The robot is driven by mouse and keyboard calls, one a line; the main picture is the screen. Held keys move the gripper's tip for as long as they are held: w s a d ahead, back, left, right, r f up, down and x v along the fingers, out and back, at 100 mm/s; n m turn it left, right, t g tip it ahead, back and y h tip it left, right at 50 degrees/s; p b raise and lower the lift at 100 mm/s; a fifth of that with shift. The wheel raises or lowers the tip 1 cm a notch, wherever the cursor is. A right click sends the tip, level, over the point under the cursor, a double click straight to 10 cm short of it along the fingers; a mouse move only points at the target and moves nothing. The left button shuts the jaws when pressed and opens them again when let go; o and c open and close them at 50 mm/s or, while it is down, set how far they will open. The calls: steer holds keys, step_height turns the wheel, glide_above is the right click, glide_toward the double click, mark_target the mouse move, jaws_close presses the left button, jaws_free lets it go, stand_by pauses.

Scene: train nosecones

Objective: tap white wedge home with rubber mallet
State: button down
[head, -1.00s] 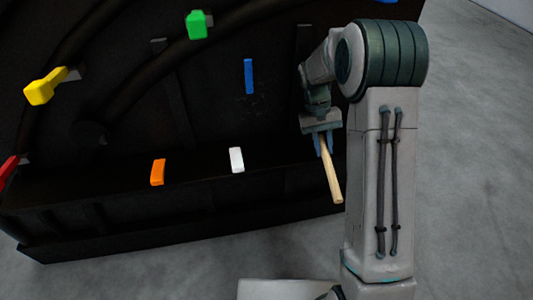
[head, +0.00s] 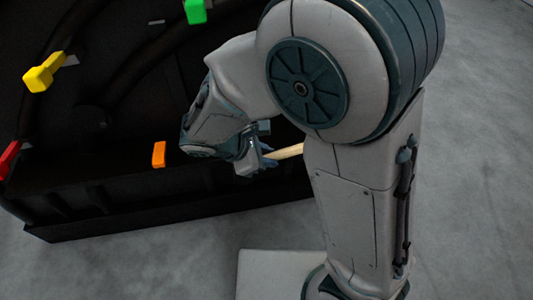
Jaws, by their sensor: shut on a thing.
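My gripper (head: 268,156) is shut on the light wooden handle of the mallet (head: 289,152), low in front of the black structure. The handle points to the right, and its far end passes behind my arm. The mallet's head cannot be made out. The white wedge is not visible now; my arm covers the part of the ledge where it stood. Whether the mallet touches the wedge cannot be seen.
An orange wedge (head: 159,154) stands on the black structure's (head: 110,215) ledge, left of my gripper. A yellow piece (head: 42,74), a green piece (head: 195,11) and a red piece (head: 8,159) sit along the curved edge. Grey floor (head: 470,200) is clear at right.

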steer(key=shift+r, duration=0.1)
stand_by(0.3)
steer(key=shift+f, duration=0.45)
steer(key=w+f+b, duration=0.3)
steer(key=f+b, duration=0.1)
steer(key=f, duration=0.2)
steer(key=shift+w+a, duration=0.2)
steer(key=shift+a, duration=0.15)
steer(key=shift+f, duration=0.1)
steer(key=shift+w+a, duration=0.2)
steer(key=shift+w, duration=0.55)
steer(key=shift+w+a, duration=0.15)
steer(key=shift+w, duration=0.55)
steer(key=shift+s+d, duration=0.15)
steer(key=shift+s, duration=0.55)
